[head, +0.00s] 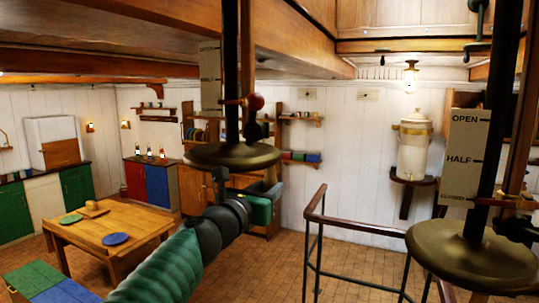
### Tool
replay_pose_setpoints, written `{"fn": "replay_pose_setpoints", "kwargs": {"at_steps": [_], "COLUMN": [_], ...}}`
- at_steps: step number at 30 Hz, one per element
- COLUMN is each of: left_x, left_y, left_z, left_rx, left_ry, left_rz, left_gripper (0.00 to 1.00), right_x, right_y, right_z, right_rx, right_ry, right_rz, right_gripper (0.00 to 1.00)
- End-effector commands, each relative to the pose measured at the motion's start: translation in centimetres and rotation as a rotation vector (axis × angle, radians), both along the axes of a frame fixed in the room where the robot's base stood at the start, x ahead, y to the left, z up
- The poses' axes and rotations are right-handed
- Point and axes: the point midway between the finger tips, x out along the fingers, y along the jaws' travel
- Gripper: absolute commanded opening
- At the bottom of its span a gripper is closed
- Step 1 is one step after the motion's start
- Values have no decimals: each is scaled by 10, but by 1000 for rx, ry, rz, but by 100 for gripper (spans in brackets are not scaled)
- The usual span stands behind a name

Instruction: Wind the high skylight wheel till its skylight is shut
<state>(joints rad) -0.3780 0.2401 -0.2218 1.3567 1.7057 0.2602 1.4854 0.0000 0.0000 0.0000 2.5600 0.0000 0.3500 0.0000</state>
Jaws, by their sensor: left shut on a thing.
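Two dark shafts hang from above, each with a brass disc wheel. The left wheel (236,155) sits higher in the picture; the right wheel (473,258) is lower and looks nearer. My left gripper (248,192), on a green arm from the bottom, is shut at the underside of the left wheel's rim; the exact grip is hidden. My right gripper is not in view. The skylight is not clearly visible.
A board (472,145) marked OPEN and HALF stands behind the right shaft. A railing (350,226) runs between the wheels. A wooden table (85,228) stands lower left. A white urn (413,145) sits on a wall shelf. Tiled floor lies open behind the railing.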

Motion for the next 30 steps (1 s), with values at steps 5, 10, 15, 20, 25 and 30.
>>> {"fn": "replay_pose_setpoints", "kwargs": {"at_steps": [5,10,15,20,25,30], "left_x": [-16,-52,-71,-100,-104,-105], "left_y": [0,2,11,29,30,36], "left_z": [-7,-7,-5,-3,-5,-5], "left_rx": [-1,2,3,2,3,3], "left_ry": [5,7,6,5,9,9], "left_rz": [-2,-1,-2,-1,-5,-3], "left_gripper": [0,0,0,0,0,0], "right_x": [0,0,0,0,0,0], "right_y": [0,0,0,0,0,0], "right_z": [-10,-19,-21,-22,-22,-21], "right_rx": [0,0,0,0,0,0], "right_ry": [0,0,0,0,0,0], "right_rz": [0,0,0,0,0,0], "right_gripper": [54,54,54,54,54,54]}}
